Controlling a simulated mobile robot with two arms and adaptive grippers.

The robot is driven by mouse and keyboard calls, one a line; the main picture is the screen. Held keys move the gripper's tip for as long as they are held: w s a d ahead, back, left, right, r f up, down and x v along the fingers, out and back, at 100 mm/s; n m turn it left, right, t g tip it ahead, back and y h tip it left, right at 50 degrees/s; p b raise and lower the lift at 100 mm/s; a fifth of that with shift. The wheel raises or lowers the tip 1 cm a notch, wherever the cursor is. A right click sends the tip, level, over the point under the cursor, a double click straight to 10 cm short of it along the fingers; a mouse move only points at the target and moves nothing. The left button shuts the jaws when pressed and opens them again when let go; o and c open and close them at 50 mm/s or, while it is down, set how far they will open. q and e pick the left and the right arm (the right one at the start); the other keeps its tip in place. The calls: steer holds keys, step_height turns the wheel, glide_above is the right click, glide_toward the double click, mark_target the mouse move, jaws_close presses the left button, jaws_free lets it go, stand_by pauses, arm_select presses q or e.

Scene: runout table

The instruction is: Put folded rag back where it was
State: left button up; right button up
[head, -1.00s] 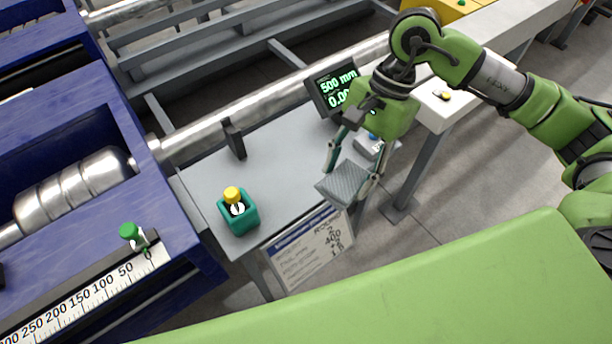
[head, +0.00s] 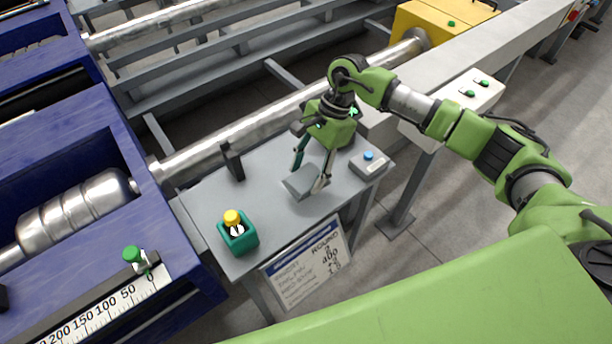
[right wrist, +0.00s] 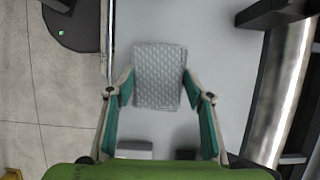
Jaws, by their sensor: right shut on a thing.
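The folded rag (head: 302,183) is a grey, textured rectangle over the small grey table (head: 205,188). My right gripper (head: 308,180) is shut on the rag, with one finger on each side of it. In the right wrist view the rag (right wrist: 160,75) sits between the fingertips of the gripper (right wrist: 158,92), with the grey tabletop behind it. I cannot tell whether the rag touches the tabletop. My left gripper is not in view.
A teal holder (head: 239,238) with a yellow cap stands at the table's front left. A dark upright stop (head: 232,162) stands at the back left. A grey box with a blue button (head: 369,163) sits at the right. A paper sheet (head: 305,265) hangs at the front edge.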

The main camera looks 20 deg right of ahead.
mark_target(310, 171)
steer(key=shift+w+a+f, duration=0.15)
steer(key=shift+w+f, duration=0.15)
steer(key=shift+f, duration=0.2)
step_height(310, 171, down, 2)
steer(key=shift+f+p, duration=0.15)
steer(key=shift+p, duration=0.65)
steer(key=shift+f, duration=0.25)
steer(key=shift+f, duration=0.1)
steer(key=shift+f+b, duration=0.15)
steer(key=shift+b, duration=0.15)
steer(key=o, duration=1.1)
